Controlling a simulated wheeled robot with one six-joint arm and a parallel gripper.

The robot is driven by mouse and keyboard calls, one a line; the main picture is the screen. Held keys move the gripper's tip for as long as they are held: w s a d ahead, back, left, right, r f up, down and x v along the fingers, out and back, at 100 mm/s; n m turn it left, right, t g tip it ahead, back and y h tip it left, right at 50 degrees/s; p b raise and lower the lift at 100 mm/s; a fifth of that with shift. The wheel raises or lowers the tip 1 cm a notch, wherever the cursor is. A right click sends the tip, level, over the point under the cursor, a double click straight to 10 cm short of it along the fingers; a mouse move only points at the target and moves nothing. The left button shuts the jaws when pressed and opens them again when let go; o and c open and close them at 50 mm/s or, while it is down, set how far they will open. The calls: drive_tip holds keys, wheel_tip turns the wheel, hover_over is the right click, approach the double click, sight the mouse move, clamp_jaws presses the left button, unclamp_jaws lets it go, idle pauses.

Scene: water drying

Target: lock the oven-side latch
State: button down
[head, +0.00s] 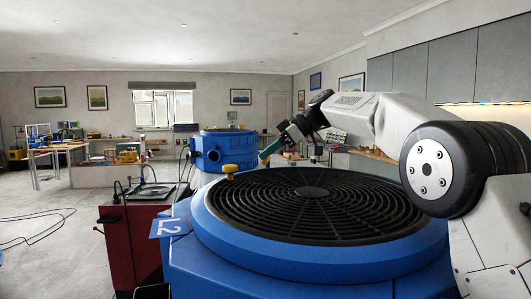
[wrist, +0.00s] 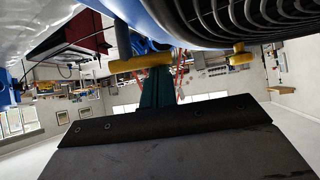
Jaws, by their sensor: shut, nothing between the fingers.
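In the head view my gripper (head: 267,153) has its teal fingers shut and empty, past the far edge of the round black grille and right of a yellow knob (head: 229,170) on the blue machine's rim. In the wrist view the teal fingers (wrist: 157,88) are close to a yellow latch bar (wrist: 140,63) below the blue body; I cannot tell if they touch it. A second yellow piece (wrist: 240,57) sits farther right there, under the grille edge. I cannot tell which yellow piece is the oven-side latch, or whether either is locked.
The blue machine with its black grille (head: 312,207) fills the foreground. An "L2" plate (head: 170,227) sticks out at its left, beside a red cabinet (head: 132,250). Another blue machine (head: 222,150) stands behind. Cables (head: 35,228) lie on the open floor at left.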

drive_tip(key=shift+w+d, duration=0.1)
drive_tip(key=shift+d, duration=0.2)
idle(2.7)
drive_tip(key=shift+w+a, duration=0.35)
drive_tip(key=shift+w, duration=0.35)
drive_tip(key=shift+d+r, duration=0.1)
drive_tip(key=v, duration=0.7)
drive_tip(key=shift+s+d+r, duration=0.1)
drive_tip(key=shift+d+r, duration=0.15)
drive_tip(key=shift+r, duration=0.05)
